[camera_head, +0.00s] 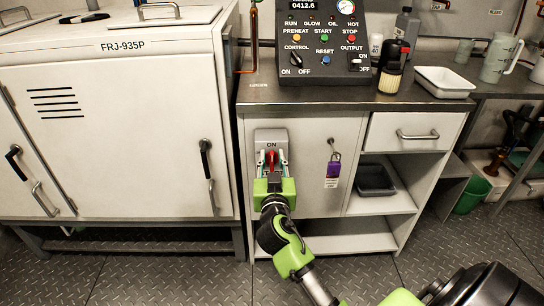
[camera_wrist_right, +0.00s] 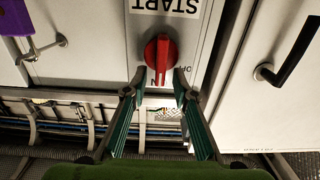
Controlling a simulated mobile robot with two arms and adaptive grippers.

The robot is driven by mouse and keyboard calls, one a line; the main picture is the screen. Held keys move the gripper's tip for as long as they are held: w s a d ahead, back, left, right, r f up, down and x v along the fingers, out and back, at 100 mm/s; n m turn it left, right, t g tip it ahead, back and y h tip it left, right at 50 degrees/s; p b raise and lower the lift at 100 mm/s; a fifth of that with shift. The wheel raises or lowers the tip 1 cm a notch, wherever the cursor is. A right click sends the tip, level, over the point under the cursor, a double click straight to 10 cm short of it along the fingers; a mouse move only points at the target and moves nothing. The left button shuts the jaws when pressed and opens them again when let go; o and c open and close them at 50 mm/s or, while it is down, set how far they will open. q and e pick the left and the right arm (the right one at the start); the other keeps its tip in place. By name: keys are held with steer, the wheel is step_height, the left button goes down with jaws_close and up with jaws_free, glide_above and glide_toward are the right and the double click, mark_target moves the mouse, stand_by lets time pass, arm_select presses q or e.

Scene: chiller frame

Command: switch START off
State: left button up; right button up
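The red rotary switch handle (camera_head: 271,157) sits on a grey plate on the white cabinet front, under the word ON. In the wrist view the red handle (camera_wrist_right: 160,60) shows upside down, with the START label (camera_wrist_right: 165,5) beyond it. Its ridge runs vertically, in line with the ON mark; part of OFF shows to its side. My right gripper (camera_head: 271,172) is at the switch. In the wrist view its fingers (camera_wrist_right: 160,78) are open, one on each side of the handle's near end; contact is not clear. My left gripper is not in view.
A purple padlock with a tag (camera_head: 333,170) hangs right of the switch. The chiller cabinet (camera_head: 120,130) with a black door handle (camera_head: 207,160) stands to the left. A control panel (camera_head: 322,45) stands on the counter above. The floor in front is clear.

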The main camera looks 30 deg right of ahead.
steer(key=shift+c, duration=0.4)
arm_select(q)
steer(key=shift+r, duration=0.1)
arm_select(e)
jaws_close()
